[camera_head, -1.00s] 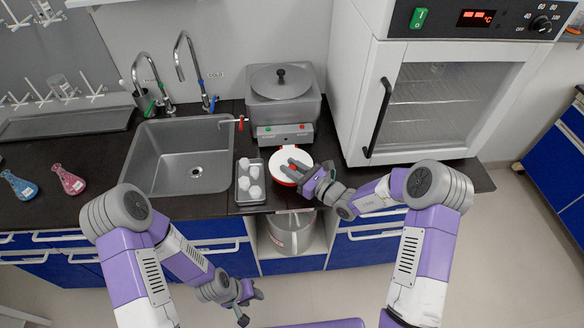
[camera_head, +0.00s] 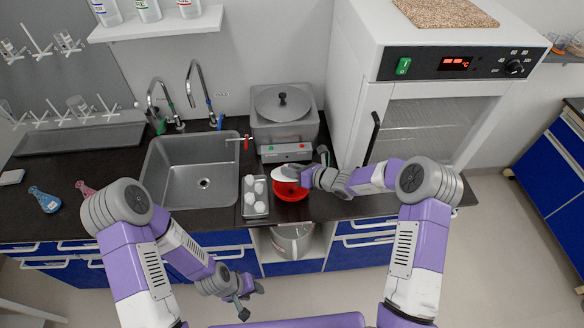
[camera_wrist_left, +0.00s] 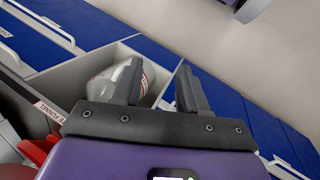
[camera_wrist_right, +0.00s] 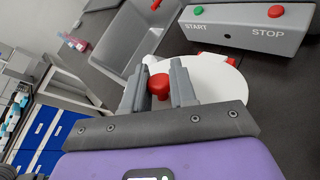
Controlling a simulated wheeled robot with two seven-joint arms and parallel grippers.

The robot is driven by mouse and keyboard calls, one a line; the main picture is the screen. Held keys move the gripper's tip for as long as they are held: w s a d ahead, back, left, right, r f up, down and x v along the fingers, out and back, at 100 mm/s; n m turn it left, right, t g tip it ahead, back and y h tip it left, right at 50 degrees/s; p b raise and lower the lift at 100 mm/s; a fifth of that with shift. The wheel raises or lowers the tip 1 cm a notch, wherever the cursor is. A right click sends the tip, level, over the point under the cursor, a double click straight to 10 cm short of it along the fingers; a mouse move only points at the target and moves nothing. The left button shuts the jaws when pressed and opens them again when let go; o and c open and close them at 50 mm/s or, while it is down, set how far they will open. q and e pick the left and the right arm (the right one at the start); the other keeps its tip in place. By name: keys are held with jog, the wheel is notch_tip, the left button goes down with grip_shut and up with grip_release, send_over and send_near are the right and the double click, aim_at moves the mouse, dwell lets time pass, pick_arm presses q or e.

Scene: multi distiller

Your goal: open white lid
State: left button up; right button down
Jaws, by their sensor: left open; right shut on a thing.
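The white lid (camera_wrist_right: 215,82) has a red knob (camera_wrist_right: 158,86), which sits between the fingers of my right gripper (camera_wrist_right: 159,84) in the right wrist view. In the head view my right gripper (camera_head: 303,173) holds the white lid (camera_head: 283,173) tilted at the back of a red pot (camera_head: 291,191). The red inside of the pot shows in front of the lid. Whether the lid still touches the rim is unclear. My left gripper (camera_head: 243,297) is open and empty in front of the cabinets. Its spread fingers show in the left wrist view (camera_wrist_left: 158,88).
A grey distiller (camera_head: 285,125) stands right behind the pot. A tray (camera_head: 254,213) with several white pieces lies left of it, beside the sink (camera_head: 190,175). A white oven (camera_head: 350,100) stands to the right. A large container (camera_head: 292,243) sits in an opening below the counter.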

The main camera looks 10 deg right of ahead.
pick_arm(q)
jog(key=shift+r+p, duration=0.7)
jog(key=shift+r, duration=0.3)
jog(key=shift+c, duration=0.4)
jog(key=shift+d, duration=0.1)
jog(key=shift+c, duration=1.2)
jog(key=w+d+n+t, duration=0.1)
jog(key=w+d, duration=0.1)
jog(key=w+d+f+n+t+h, duration=0.1)
jog(key=w+d, duration=0.1)
jog(key=w+d+f+n+t, duration=0.1)
jog(key=w+d+n, duration=0.1)
jog(key=shift+d+f+h, duration=0.25)
jog(key=shift+d+h, duration=0.05)
jog(key=shift+h, duration=0.1)
grip_shut()
jog(key=w+d+r+n+t+h, duration=0.1)
jog(key=w+d+r+n+t, duration=0.25)
jog(key=d+n+t, duration=0.35)
jog(key=w+d+r+n+t, duration=0.3)
jog(key=w+n+t, duration=0.2)
jog(key=n, duration=0.4)
jog(key=w+a+r+n+t+y, duration=0.3)
jog(key=w+r+n+y, duration=0.4)
jog(key=w+n, duration=0.5)
jog(key=shift+w+r+n+t, duration=0.2)
jog(key=shift+r+n+t, duration=0.5)
jog(key=shift+r, duration=0.1)
